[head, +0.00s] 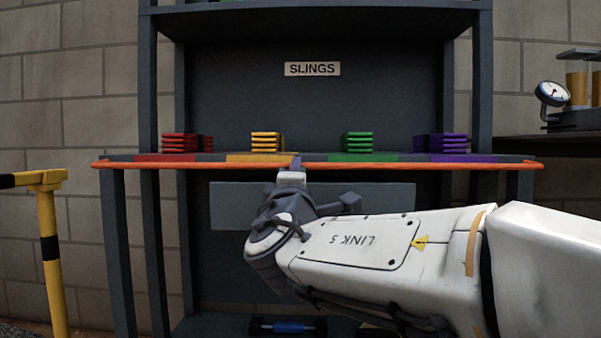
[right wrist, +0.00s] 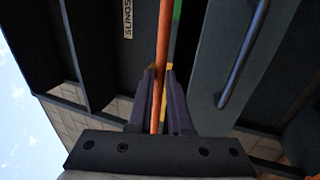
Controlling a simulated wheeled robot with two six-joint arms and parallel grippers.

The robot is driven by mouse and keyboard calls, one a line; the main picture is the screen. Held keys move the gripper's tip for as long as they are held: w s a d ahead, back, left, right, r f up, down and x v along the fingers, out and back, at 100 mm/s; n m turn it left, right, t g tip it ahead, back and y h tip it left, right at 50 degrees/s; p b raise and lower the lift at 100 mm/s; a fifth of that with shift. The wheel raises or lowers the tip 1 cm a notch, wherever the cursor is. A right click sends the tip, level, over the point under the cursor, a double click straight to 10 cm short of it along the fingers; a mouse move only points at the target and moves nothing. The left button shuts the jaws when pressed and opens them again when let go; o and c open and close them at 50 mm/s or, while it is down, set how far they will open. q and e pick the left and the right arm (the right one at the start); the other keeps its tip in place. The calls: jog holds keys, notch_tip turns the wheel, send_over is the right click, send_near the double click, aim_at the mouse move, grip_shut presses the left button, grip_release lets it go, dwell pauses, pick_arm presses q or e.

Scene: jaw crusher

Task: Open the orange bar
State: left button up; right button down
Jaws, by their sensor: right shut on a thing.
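The orange bar (head: 400,165) runs level across the front of the dark shelf rack, along the edge of the shelf with the slings. My right gripper (head: 296,162) reaches up to the bar near its middle and is shut on it. In the right wrist view the orange bar (right wrist: 162,60) passes between the two dark fingers of my right gripper (right wrist: 161,90). My left gripper is not in view.
The rack (head: 130,240) holds red (head: 180,143), yellow (head: 266,141), green (head: 358,142) and purple (head: 441,143) sling stacks behind the bar. A yellow post (head: 52,250) stands at left.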

dwell(0.4)
jog(key=c, duration=0.8)
grip_release()
jog(key=shift+c, duration=0.2)
jog(key=p+v, duration=0.3)
jog(key=v, duration=0.7)
jog(key=shift+s, duration=0.2)
jog(key=shift+f, duration=0.15)
